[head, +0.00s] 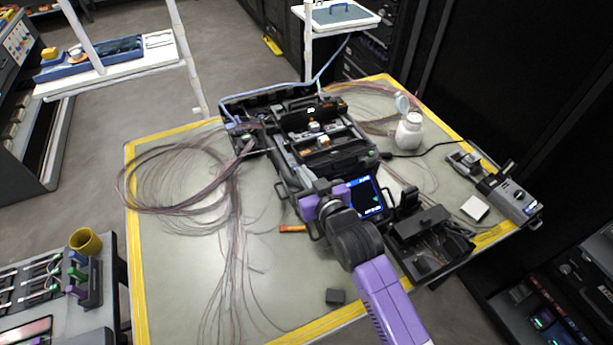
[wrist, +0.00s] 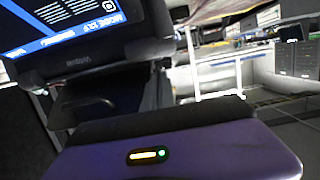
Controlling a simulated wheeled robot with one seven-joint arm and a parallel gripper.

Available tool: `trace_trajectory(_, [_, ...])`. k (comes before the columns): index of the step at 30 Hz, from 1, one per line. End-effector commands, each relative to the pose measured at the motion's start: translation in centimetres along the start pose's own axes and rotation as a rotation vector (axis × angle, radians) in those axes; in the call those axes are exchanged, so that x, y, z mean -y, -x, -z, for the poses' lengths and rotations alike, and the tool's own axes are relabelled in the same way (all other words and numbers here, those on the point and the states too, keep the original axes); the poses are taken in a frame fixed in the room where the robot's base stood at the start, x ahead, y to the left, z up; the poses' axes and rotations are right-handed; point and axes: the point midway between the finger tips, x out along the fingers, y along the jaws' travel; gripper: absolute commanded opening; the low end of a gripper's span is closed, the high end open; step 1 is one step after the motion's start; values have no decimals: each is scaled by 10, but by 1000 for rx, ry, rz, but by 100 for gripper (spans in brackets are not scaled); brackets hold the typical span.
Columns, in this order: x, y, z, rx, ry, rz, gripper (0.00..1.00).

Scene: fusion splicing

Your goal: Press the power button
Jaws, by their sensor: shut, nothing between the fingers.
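The fusion splicer (head: 325,157) is a dark machine at the middle of the table, with a lit blue screen (head: 367,196) at its front. The screen also shows tilted at the upper left of the wrist view (wrist: 62,22). My purple gripper (head: 322,192) is at the splicer's front, just left of the screen. It is shut with nothing held. In the wrist view its purple body fills the bottom, with a small orange and green light on it. I cannot make out the power button, and my gripper and arm cover part of the splicer's front. Contact cannot be told.
Loose fibre bundles (head: 180,185) spread over the table's left half. A white bottle (head: 409,131) stands at the back right. A dark open tray (head: 430,240) and a grey device (head: 510,197) are at the right.

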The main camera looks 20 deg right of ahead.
Motion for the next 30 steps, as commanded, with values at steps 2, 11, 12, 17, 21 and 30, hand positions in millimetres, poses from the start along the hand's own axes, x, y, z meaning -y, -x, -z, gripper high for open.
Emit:
trace_trajectory(2, [1, 1, 23, -10, 0, 0, 0])
trace_trajectory(11, [1, 60, 15, -14, 0, 0, 0])
trace_trajectory(12, [1, 67, 15, -13, 0, 0, 0])
trace_trajectory(17, [1, 89, 17, -15, 0, 0, 0])
trace_trajectory(21, [1, 97, 18, -16, 0, 1, 0])
trace_trajectory(30, [1, 99, 19, -16, -1, 1, 0])
